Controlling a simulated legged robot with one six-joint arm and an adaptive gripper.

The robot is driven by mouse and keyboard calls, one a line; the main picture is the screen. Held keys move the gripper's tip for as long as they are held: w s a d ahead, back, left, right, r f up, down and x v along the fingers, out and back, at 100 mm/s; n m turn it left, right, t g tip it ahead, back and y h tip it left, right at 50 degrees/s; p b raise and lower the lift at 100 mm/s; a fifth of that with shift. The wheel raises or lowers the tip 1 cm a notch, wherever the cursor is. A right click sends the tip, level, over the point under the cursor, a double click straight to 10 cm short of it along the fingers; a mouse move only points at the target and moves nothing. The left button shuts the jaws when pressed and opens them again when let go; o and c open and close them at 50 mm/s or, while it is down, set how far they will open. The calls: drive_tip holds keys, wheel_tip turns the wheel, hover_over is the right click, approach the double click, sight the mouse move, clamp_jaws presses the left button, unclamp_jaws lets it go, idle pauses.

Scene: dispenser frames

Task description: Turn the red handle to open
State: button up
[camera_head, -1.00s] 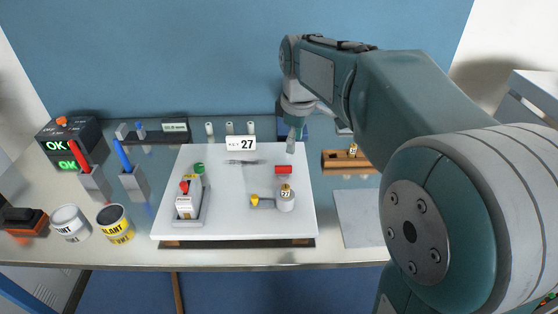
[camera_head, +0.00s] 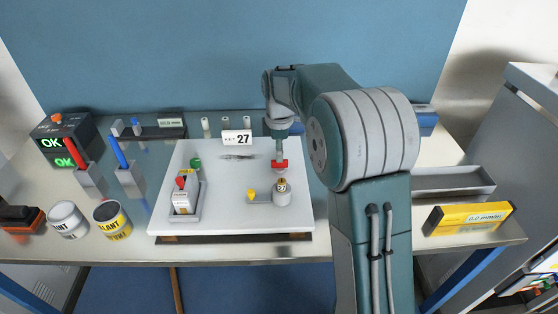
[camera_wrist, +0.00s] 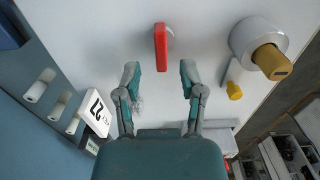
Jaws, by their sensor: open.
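The red handle (camera_head: 279,164) is a short bar on the right part of the white board (camera_head: 225,218). In the wrist view the red handle (camera_wrist: 161,47) is an upright bar in the picture, on a pale round base. My gripper (camera_wrist: 160,74) is open and empty, with one finger to each side of the handle's line. Its fingertips appear just short of the bar's lower end; I see no contact. In the head view my gripper (camera_head: 279,152) is right above the handle and partly covers it.
A grey cylinder (camera_head: 283,192) with a yellow-brown top and a yellow knob (camera_head: 251,195) stand close in front of the handle. A "KEY 27" sign (camera_head: 237,137) is behind it. A grey device (camera_head: 184,204) with a red knob sits on the board's left.

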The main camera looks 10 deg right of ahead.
sight(280, 164)
drive_tip(key=shift+f, duration=1.9)
clamp_jaws()
